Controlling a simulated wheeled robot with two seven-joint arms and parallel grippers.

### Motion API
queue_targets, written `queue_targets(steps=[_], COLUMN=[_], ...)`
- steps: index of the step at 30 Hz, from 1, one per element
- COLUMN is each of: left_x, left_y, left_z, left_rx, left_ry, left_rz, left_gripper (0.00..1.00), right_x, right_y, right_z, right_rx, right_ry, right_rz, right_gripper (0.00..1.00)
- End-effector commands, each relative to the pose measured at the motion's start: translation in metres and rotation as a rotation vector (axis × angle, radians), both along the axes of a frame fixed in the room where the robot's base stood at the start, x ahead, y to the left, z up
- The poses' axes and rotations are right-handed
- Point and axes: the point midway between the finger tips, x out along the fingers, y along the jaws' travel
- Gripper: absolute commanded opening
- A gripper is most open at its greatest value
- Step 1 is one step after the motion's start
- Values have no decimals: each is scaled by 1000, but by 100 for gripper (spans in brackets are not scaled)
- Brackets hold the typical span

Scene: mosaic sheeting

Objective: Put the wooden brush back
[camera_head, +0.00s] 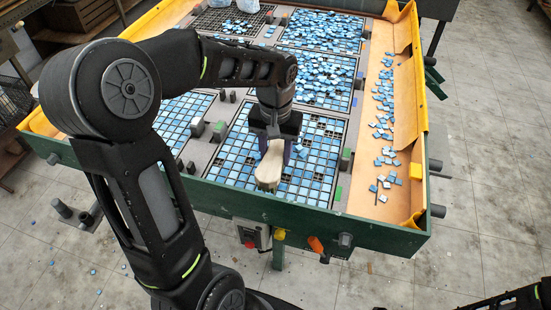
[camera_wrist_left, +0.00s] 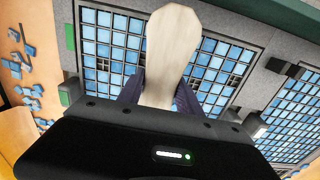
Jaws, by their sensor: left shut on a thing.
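The wooden brush (camera_head: 269,168) is pale and hangs from my left gripper (camera_head: 275,150) over the near middle grid of blue tiles (camera_head: 317,150). In the left wrist view the pale rounded part of the brush (camera_wrist_left: 172,45) sticks out between the two fingers of the left gripper (camera_wrist_left: 160,92). The gripper is shut on it. The rest of the brush is hidden by the gripper. I cannot tell whether the brush touches the tiles. My right gripper is not in view; only a bit of dark arm shows at the lower right corner.
The green-framed table (camera_head: 330,222) has a tan side channel (camera_head: 365,185) at right with loose blue tiles (camera_head: 384,125). Another grid (camera_head: 318,75) behind is heaped with loose tiles. A red button box (camera_head: 250,236) hangs at the front.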

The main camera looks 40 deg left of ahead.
Motion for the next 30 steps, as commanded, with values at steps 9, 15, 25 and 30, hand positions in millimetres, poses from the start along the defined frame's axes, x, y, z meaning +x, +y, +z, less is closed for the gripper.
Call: queue_targets(steps=[9,15,25,30], left_x=[0,0,0,0], left_y=[0,0,0,0], left_z=[-27,-28,-30,-30], left_rx=[0,0,0,0], left_ry=[0,0,1,1], left_rz=[-1,0,0,0], left_gripper=[0,0,61,63], right_x=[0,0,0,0], right_y=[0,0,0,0], right_z=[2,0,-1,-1], right_rx=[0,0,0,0], right_ry=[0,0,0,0], right_rz=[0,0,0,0], right_gripper=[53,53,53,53])
